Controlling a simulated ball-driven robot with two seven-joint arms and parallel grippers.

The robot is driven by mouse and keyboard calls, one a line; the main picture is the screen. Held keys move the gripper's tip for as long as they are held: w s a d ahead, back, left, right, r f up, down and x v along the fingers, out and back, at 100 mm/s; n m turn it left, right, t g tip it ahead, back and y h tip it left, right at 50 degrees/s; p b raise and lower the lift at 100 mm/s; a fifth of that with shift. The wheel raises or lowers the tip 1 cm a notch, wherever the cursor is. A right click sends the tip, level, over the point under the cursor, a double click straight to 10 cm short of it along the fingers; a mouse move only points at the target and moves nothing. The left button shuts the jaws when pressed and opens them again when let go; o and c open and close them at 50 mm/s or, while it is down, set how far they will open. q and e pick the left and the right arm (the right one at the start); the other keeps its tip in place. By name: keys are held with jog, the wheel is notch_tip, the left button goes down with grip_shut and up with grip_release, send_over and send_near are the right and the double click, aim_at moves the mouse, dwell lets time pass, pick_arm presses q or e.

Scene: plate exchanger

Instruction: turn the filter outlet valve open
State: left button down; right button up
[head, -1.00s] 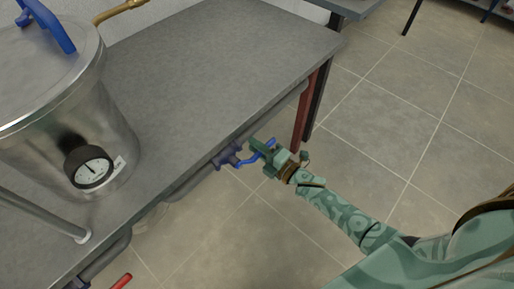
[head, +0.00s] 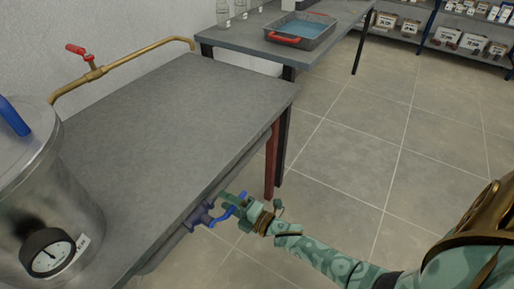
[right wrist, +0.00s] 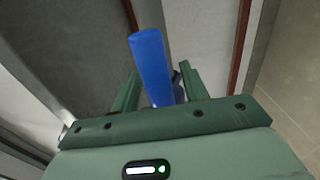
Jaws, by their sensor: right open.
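The filter outlet valve (head: 201,217) is a dark blue body on the pipe below the table's front edge. Its bright blue lever (head: 232,207) sticks out toward my right gripper (head: 232,203). In the right wrist view the lever (right wrist: 152,65) stands between the two green fingers of the gripper (right wrist: 157,90), which are apart on either side of it. I cannot tell whether a finger touches the lever. The lever's root is partly hidden by the gripper. My left gripper is out of view.
A steel vessel (head: 44,215) with a dial gauge (head: 47,253) stands on the grey table (head: 165,115). A brass pipe with a red-handled tap (head: 90,62) runs behind. A second table holds a blue-filled tray (head: 300,30). Open tiled floor (head: 345,160) lies to the right.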

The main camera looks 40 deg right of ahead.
pick_arm(q)
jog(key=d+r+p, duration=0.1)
jog(key=p, duration=0.1)
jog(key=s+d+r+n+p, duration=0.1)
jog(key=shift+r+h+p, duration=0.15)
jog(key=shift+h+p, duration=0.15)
jog(key=shift+p, duration=0.05)
pick_arm(e)
jog(key=v, duration=1.6)
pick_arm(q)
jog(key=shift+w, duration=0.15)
pick_arm(e)
jog(key=shift+s, duration=0.15)
